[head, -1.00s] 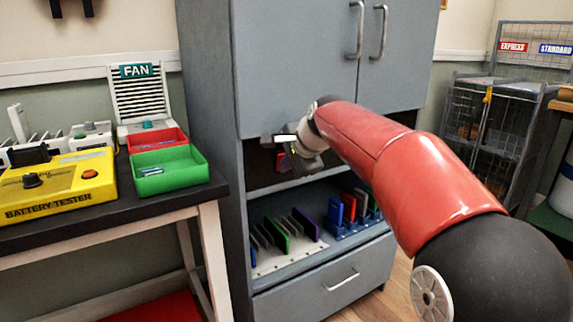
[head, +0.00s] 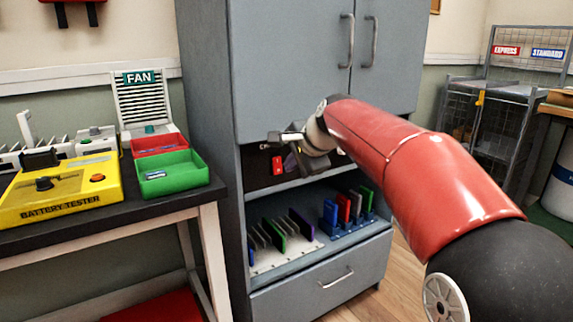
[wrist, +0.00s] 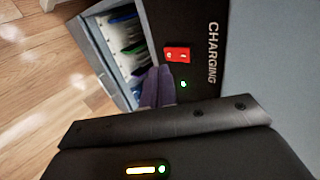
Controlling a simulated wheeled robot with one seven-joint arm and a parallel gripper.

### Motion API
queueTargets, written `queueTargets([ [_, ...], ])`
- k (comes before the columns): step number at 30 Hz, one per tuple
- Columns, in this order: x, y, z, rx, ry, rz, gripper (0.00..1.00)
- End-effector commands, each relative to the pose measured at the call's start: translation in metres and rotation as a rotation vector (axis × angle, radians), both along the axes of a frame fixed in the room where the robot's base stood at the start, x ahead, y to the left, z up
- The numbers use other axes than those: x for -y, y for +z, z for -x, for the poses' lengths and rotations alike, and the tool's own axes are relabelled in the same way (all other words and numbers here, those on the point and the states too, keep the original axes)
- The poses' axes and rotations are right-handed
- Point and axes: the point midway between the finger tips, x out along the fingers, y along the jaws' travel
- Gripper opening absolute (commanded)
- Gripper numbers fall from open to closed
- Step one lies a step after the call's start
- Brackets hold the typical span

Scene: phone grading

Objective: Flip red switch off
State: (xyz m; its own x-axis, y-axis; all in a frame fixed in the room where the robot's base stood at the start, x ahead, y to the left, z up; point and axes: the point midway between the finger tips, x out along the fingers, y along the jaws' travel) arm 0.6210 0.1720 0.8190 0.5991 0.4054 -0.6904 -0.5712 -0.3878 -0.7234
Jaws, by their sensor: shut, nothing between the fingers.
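The red switch (head: 278,165) is a small rocker on the dark panel (head: 258,182) inside the grey cabinet, left of my gripper in the head view. In the wrist view the red switch (wrist: 177,55) sits beside the word CHARGING, with a lit green light (wrist: 183,84) near it. My gripper (head: 294,164) is at the panel opening. Its purple-grey fingers (wrist: 160,72) are shut and empty, close beside the switch in the wrist view. I cannot tell whether they touch the panel.
Below the panel, a shelf (head: 300,262) holds several phones in racks. The cabinet doors (head: 290,65) above and drawer (head: 325,285) below are closed. At left, a table (head: 130,215) carries a yellow battery tester (head: 65,187), a green bin (head: 165,185) and a red bin (head: 150,147).

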Motion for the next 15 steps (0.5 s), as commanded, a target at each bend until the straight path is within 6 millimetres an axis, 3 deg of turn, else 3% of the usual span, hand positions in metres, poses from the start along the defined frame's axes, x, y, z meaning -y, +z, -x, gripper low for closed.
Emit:
queueTargets([
  [1,0.005,0.012,0.006,0.007,-0.001,-0.002,0.0],
  [9,0.024,0.05,0.036,0.007,-0.001,-0.001,0.0],
  [15,0.034,0.067,0.05,0.005,-0.001,-0.001,0.0],
])
